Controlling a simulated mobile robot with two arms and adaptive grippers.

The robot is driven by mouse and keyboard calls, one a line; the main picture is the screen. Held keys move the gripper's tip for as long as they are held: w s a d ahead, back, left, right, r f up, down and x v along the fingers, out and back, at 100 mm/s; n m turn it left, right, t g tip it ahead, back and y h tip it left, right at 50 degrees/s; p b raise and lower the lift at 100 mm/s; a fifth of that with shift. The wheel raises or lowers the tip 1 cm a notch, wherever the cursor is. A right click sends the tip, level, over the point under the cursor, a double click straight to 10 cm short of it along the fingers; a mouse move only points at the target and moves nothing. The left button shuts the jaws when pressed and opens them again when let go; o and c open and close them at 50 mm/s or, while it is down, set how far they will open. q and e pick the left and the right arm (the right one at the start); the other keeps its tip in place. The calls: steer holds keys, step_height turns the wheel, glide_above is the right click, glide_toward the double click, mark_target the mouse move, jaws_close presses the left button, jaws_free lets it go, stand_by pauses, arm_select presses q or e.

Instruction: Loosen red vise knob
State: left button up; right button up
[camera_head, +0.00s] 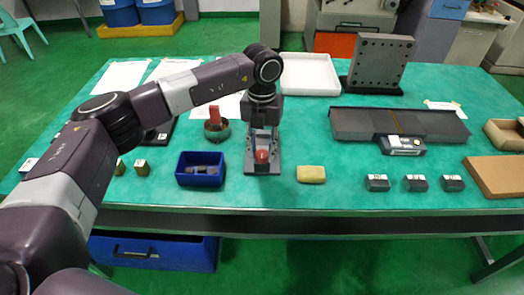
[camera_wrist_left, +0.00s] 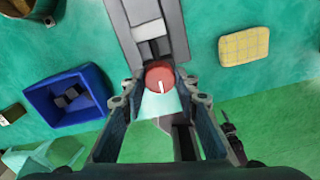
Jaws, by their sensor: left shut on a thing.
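The red vise knob (camera_head: 262,156) is at the near end of the grey vise (camera_head: 250,163) on the green table. In the left wrist view the round red knob (camera_wrist_left: 160,77) shows a white line on its face, and the vise body (camera_wrist_left: 168,22) runs up from it. My left gripper (camera_wrist_left: 160,92) has its two fingers on either side of the knob and is shut on it. In the head view the left arm comes down over the vise from behind, and the gripper partly hides the vise. My right gripper is in neither view.
A blue bin (camera_head: 201,170) with dark parts stands left of the vise. A yellow sponge (camera_head: 311,174) lies to its right. A bowl (camera_head: 217,130) with a red-handled item is behind left. Several dark blocks (camera_head: 416,183) line the front right.

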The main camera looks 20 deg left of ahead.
mark_target(262, 153)
arm_select(q)
steer(key=shift+w+r+n, duration=0.1)
steer(key=shift+r+n, duration=0.05)
steer(key=shift+n, duration=0.35)
steer(key=o, duration=1.1)
steer(key=shift+o, duration=0.2)
step_height(262, 153, up, 12)
